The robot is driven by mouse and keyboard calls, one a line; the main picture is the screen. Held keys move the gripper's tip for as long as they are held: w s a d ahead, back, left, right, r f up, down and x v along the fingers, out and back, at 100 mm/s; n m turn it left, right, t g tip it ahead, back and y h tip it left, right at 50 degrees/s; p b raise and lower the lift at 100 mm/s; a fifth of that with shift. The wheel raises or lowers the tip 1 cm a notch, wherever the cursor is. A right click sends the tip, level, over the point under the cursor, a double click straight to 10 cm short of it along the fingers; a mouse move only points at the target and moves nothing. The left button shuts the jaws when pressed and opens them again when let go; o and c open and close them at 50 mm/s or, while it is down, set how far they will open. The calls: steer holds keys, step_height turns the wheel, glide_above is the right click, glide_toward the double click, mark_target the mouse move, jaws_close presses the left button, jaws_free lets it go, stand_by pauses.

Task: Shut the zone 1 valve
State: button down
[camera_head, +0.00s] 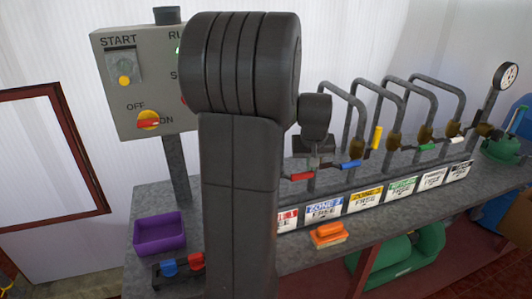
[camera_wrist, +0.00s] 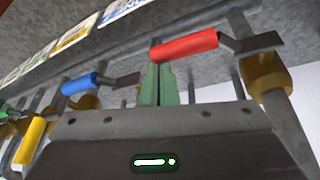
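The zone 1 valve's red handle (camera_head: 302,176) sits low at the left end of the row of valves and points sideways, across its upright pipe. Its red label (camera_head: 288,220) is partly hidden behind my arm. In the wrist view the red handle (camera_wrist: 184,45) lies just past the tips of my gripper (camera_wrist: 159,70). The green fingers are together with nothing between them. I cannot tell whether the tips touch the handle.
The blue handle (camera_head: 350,165) is close on the right and also points sideways; the yellow handle (camera_head: 376,137) stands upright. Green and white handles follow. A purple tray (camera_head: 160,233), an orange sponge (camera_head: 329,234) and a switch box (camera_head: 145,85) are on the bench.

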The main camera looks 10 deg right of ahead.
steer(key=r+p, duration=0.2)
steer(key=r, duration=0.1)
steer(key=r+p, duration=0.1)
steer(key=shift+w+d+r, duration=0.15)
steer(key=shift+w+d, duration=0.1)
steer(key=shift+d, duration=0.1)
steer(key=s+d+r+b, duration=0.1)
steer(key=d+r, duration=0.4)
steer(key=d, duration=0.2)
steer(key=shift+s+d+b, duration=0.2)
steer(key=shift+d+b, duration=0.1)
steer(key=shift+d, duration=0.05)
steer(key=shift+a+f, duration=0.1)
